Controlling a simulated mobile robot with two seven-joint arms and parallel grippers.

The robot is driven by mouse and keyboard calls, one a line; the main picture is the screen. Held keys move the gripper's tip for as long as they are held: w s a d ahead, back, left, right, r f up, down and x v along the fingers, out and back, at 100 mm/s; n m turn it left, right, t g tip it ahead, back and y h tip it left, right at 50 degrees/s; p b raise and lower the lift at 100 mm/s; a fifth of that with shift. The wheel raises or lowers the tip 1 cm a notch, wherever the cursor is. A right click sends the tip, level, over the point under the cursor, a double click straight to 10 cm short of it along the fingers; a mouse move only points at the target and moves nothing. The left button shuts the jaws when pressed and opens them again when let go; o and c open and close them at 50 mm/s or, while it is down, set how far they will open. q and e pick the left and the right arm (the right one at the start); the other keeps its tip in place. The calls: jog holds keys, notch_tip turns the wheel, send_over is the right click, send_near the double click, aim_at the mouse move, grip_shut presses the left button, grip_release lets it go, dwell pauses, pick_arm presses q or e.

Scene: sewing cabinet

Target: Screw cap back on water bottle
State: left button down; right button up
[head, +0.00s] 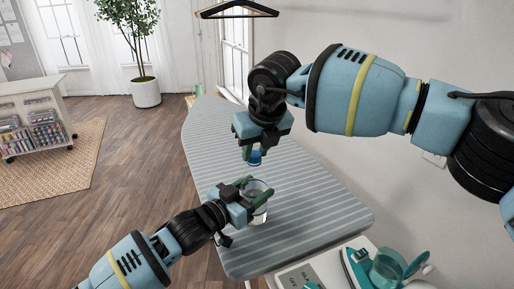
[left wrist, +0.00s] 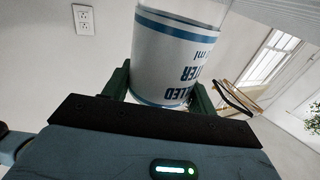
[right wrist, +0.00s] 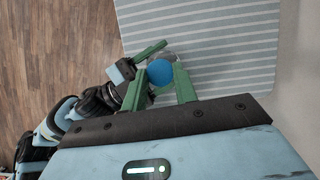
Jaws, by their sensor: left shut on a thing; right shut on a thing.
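A clear water bottle (head: 260,216) is upright over the striped ironing board, between the fingers of my left gripper (head: 250,190), which is shut on it. In the left wrist view, its white label with blue bands and lettering (left wrist: 172,52) fills the space between the fingers. My right gripper (head: 256,149) is above, shut on a blue cap (head: 255,158) and pointing down. In the head view the cap is apart from the bottle, with a gap below it. In the right wrist view the cap (right wrist: 159,72) lies between the fingertips and hides most of the bottle.
The striped ironing board (head: 310,205) is mostly clear. A teal iron (head: 357,270) and a teal-lidded container (head: 388,267) stand on a white surface at the lower right. A hanger (head: 238,10), a potted plant (head: 146,92) and a storage cart (head: 35,125) are farther off.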

jog(key=m, duration=0.1)
jog(key=m+h, duration=0.1)
jog(key=m, duration=0.2)
jog(key=shift+a+m+t+h, duration=0.25)
jog(key=shift+m+t+h, duration=0.05)
jog(key=shift+h, duration=0.1)
jog(key=m+h, duration=0.1)
jog(key=m, duration=0.2)
jog(key=shift+a, duration=0.15)
jog(key=m+h, duration=0.1)
jog(key=m, duration=0.1)
jog(key=m+g+h, duration=0.1)
jog(key=m, duration=0.2)
jog(key=shift+w+a, duration=0.1)
jog(key=shift+a, duration=0.05)
jog(key=shift+m+h, duration=0.3)
jog(key=shift+m, duration=0.6)
jog(key=o, duration=1)
